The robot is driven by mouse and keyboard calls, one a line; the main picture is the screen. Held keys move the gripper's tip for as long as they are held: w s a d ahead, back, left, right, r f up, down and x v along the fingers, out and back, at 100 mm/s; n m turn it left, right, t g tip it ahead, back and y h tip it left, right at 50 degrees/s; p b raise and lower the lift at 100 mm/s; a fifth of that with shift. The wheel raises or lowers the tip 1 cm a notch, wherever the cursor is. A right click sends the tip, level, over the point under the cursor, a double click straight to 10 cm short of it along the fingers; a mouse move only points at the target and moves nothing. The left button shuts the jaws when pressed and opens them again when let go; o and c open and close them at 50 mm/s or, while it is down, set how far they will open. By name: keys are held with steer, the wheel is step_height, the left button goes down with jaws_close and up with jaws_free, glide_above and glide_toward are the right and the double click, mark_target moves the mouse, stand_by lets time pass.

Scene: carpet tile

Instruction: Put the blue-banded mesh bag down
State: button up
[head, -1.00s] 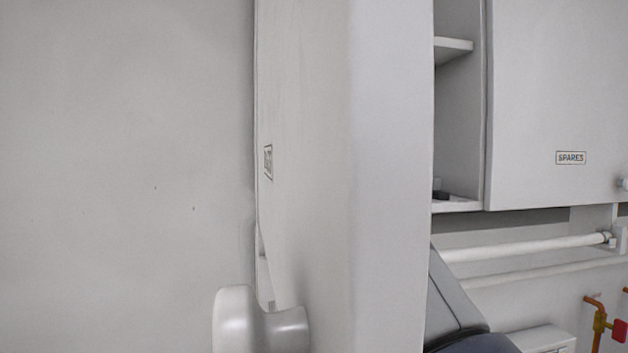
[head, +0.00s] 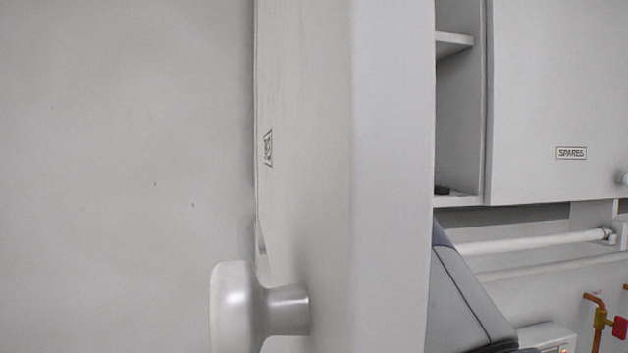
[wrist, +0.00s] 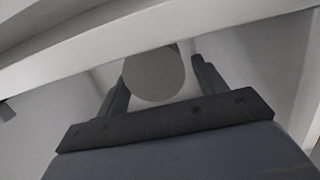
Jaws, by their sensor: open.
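The blue-banded mesh bag is not seen in either view. My gripper (wrist: 158,80) shows in the wrist view with its two dark fingers apart. A plain grey round shape (wrist: 153,78) shows between the fingers, its upper edge cut off by a pale bar. I cannot tell what it is or whether the fingers touch it. The gripper is not visible in the head view.
A pale door panel (head: 390,180) with a round knob (head: 235,307) stands close in front, blocking much of the head view. Behind it are an open shelf compartment (head: 458,120), a SPARES cabinet (head: 560,80), white pipes (head: 535,241) and a red-handled valve (head: 620,328).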

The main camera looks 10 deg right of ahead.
steer(key=s+r+b, duration=0.1)
steer(key=s+b, duration=0.1)
steer(key=s, duration=0.7)
steer(key=shift+r, duration=0.15)
steer(key=shift+s, duration=0.1)
